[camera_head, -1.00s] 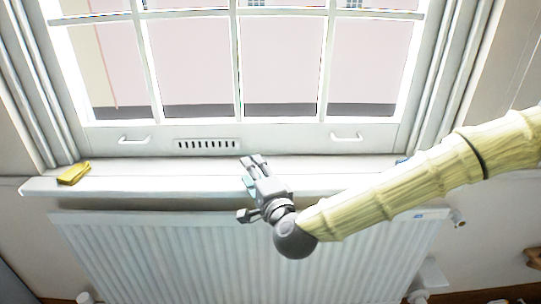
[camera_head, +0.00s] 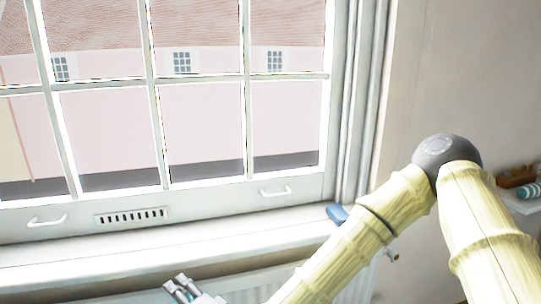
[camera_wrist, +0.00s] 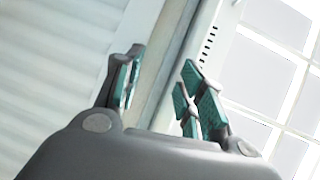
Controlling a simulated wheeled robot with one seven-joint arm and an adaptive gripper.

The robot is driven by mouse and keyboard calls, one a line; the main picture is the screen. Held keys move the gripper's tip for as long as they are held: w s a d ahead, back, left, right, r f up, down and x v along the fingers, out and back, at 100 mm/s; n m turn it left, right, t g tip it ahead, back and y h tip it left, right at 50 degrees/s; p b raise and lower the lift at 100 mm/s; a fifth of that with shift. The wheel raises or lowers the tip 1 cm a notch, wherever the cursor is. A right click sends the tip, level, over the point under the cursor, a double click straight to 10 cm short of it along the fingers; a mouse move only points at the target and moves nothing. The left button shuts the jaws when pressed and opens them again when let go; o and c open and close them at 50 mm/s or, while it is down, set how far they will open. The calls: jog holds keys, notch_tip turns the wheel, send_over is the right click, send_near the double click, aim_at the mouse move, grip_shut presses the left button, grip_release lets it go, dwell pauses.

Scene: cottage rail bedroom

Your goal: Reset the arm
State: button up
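My gripper (camera_head: 190,290) shows at the bottom edge of the head view, partly cut off, in front of the window sill (camera_head: 190,240). My bamboo-like arm comes in from the right and bends at a dark grey joint. In the wrist view my gripper (camera_wrist: 160,92) has its teal-padded fingers apart, with nothing between them. Behind the fingers are the sill edge and the window frame, tilted in the picture.
The white radiator (camera_wrist: 60,70) is below the sill. A blue object (camera_head: 337,213) lies at the sill's right end, close to my arm. A shelf (camera_head: 525,205) at the far right holds a brown item (camera_head: 515,178) and a teal-striped item (camera_head: 527,190).

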jog(key=s+d+f+n+g+h+p, duration=0.25)
jog(key=s+d+f, duration=0.35)
jog(key=d+f, duration=0.4)
jog(key=s+d+f+n+g+h+p, duration=0.3)
jog(key=s+d+f, duration=0.4)
jog(key=f, duration=0.6)
jog(key=s+d+f+g+h+p, duration=0.1)
jog(key=s+d, duration=0.3)
jog(key=d, duration=0.4)
jog(key=s+d+f+n+g+h+p, duration=0.1)
jog(key=s+d+g+h+p, duration=0.2)
jog(key=d, duration=0.6)
jog(key=s+d+f+n+g+h+p, duration=0.1)
jog(key=s+d+f+g+h+p, duration=0.1)
jog(key=s+d, duration=0.4)
jog(key=d, duration=0.2)
jog(key=shift+s+d, duration=0.35)
jog(key=shift+d, duration=0.05)
